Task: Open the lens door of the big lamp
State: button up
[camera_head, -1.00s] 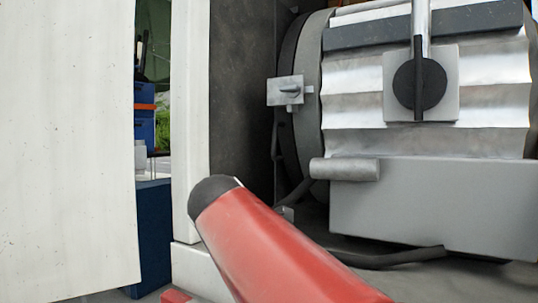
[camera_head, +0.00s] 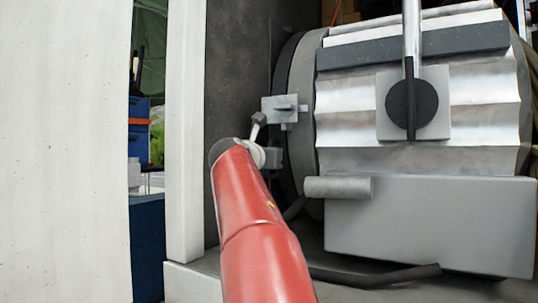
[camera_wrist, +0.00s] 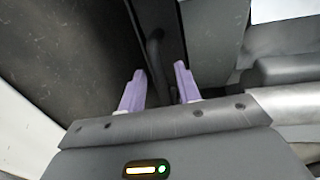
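The big lamp (camera_head: 415,110) is a silvery ribbed drum on the right in the head view, with a dark round knob on its side. At its left end is a dark round rim (camera_head: 290,75), seen edge-on; the door's face is hidden. A small grey latch bracket (camera_head: 285,108) sits on this rim. My gripper (camera_head: 258,130) is just left of and below the bracket; contact cannot be told. In the wrist view, its two purple fingers (camera_wrist: 159,68) are apart, with no object clearly held. A dark cable (camera_wrist: 155,48) shows beyond them.
A grey box (camera_head: 430,225) is under the drum, with a black cable (camera_head: 375,278) below it. A white post (camera_head: 185,130) and dark wall (camera_head: 235,80) stand left of the lamp. A large white panel (camera_head: 60,150) fills the far left.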

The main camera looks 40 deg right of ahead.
jog(key=shift+w+d, duration=0.3)
jog(key=shift+d, duration=0.2)
grip_shut()
